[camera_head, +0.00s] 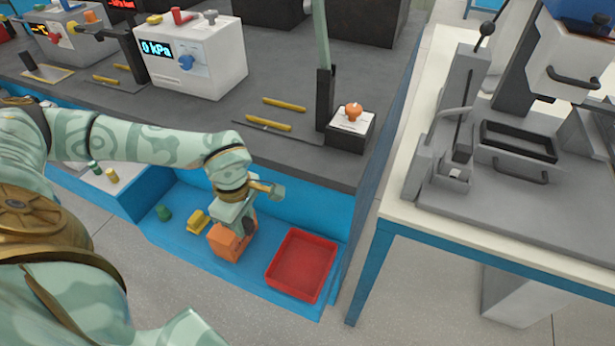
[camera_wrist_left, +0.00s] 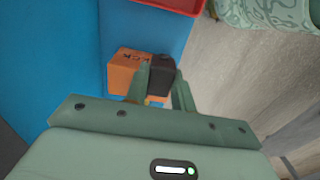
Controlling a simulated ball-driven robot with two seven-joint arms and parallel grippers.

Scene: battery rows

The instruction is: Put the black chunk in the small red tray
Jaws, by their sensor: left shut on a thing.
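The small red tray (camera_head: 302,265) lies at the right end of the blue shelf and is empty. Its corner also shows at the top of the left wrist view (camera_wrist_left: 178,5). My left gripper (camera_head: 243,220) points down, left of the tray and beside an orange block (camera_head: 226,243). In the left wrist view the black chunk (camera_wrist_left: 160,76) is between the fingers of my left gripper (camera_wrist_left: 161,90), which is shut on it. The orange block (camera_wrist_left: 122,72) is close beside the chunk there. Whether the chunk touches the shelf is unclear. My right gripper is not in view.
A yellow piece (camera_head: 198,222) and a green piece (camera_head: 163,212) lie on the blue shelf (camera_head: 185,248) to the left. The grey bench top (camera_head: 330,165) overhangs behind, with a black-based orange button (camera_head: 352,113). A white table (camera_head: 400,205) stands right.

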